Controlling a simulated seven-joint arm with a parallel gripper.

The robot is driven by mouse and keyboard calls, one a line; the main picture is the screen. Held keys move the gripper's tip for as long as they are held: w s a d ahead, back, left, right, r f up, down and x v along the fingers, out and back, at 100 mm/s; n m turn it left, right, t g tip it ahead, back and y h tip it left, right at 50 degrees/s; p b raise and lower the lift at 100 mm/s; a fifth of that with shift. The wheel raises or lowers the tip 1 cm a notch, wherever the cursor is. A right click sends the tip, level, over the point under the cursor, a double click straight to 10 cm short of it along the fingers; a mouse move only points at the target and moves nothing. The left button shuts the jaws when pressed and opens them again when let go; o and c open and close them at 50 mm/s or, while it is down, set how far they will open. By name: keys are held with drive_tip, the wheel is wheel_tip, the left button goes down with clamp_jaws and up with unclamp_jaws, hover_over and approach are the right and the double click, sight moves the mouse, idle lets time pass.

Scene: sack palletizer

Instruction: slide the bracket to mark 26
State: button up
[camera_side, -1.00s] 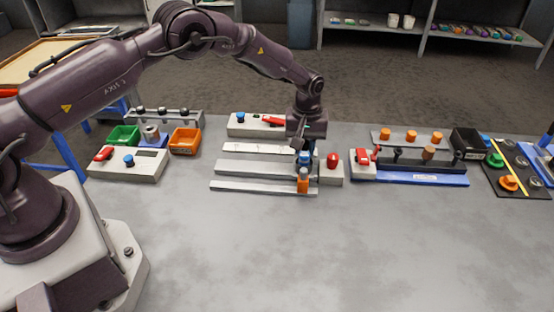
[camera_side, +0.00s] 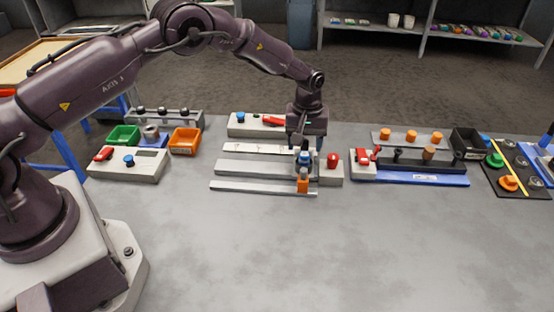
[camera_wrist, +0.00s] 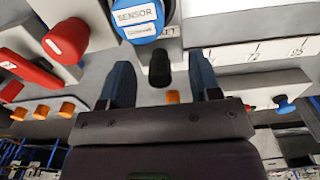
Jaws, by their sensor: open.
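The bracket (camera_side: 303,172) sits at the right end of the pale parallel rails (camera_side: 255,167) in the side view. It carries a blue sensor and has an orange part at its front. In the wrist view its blue disc reads "SENSOR" (camera_wrist: 137,20), and a black knob (camera_wrist: 160,68) lies between the fingers. My gripper (camera_side: 306,145) is open and empty, just above and behind the bracket; its blue fingers (camera_wrist: 161,80) stand apart in the wrist view. The white scale (camera_side: 258,149) runs behind the rails; its figures (camera_wrist: 268,51) are too unclear to match with the bracket.
A block with a red button (camera_side: 333,160) stands close right of the bracket. A box with a blue knob and red lever (camera_side: 250,130) is behind the scale. A blue-based fixture (camera_side: 420,178) stands further right. The table in front is clear.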

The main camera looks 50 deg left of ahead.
drive_tip(key=shift+r, duration=1.8)
drive_tip(key=shift+r, duration=0.1)
drive_tip(key=shift+r, duration=1.6)
